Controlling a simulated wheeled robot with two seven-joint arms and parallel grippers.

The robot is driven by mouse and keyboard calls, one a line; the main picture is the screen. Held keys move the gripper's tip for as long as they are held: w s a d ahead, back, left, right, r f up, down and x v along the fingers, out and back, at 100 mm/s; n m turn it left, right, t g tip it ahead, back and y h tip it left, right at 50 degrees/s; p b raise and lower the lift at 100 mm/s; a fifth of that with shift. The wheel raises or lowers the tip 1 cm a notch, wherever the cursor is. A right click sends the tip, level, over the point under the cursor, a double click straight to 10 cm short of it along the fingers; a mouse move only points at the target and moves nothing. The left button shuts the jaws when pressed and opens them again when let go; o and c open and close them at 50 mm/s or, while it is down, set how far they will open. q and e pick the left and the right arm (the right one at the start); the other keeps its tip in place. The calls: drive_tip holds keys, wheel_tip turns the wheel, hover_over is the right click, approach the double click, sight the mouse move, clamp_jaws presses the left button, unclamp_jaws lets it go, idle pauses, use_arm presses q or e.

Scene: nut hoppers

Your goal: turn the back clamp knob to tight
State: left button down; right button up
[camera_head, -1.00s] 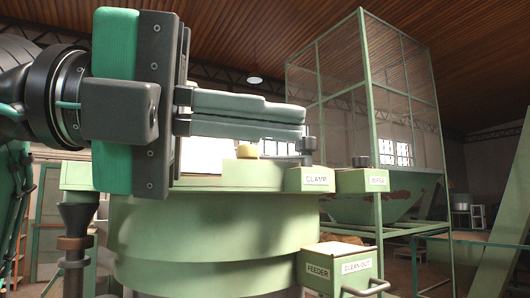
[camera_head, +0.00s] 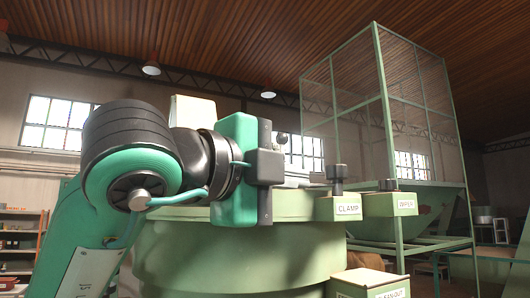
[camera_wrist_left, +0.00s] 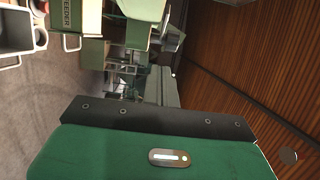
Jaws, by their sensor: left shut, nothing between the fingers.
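A dark clamp knob (camera_head: 337,174) stands upright on a pale green box labelled CLAMP (camera_head: 340,208) at the rim of the large green bowl (camera_head: 240,250). Whether this is the back one of several clamp knobs I cannot tell, and its setting is not readable. My left gripper (camera_head: 262,168) is left of the knob, above the bowl, and does not hold it. In the left wrist view the grey fingers (camera_wrist_left: 163,87) are together and empty. My right gripper is not in view.
A box labelled WIPER (camera_head: 392,205) with a dark knob (camera_head: 388,185) sits just right of the clamp box. A CLEAN-OUT box (camera_head: 370,283) is below. A meshed green frame hopper (camera_head: 390,110) stands behind. Open air lies above the boxes.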

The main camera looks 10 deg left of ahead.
sight(336, 173)
use_arm(q)
drive_tip(key=w+d+p, duration=0.1)
drive_tip(key=w+p, duration=0.2)
drive_tip(key=w, duration=0.3)
drive_tip(key=shift+p, duration=0.3)
drive_tip(key=shift+d, duration=0.1)
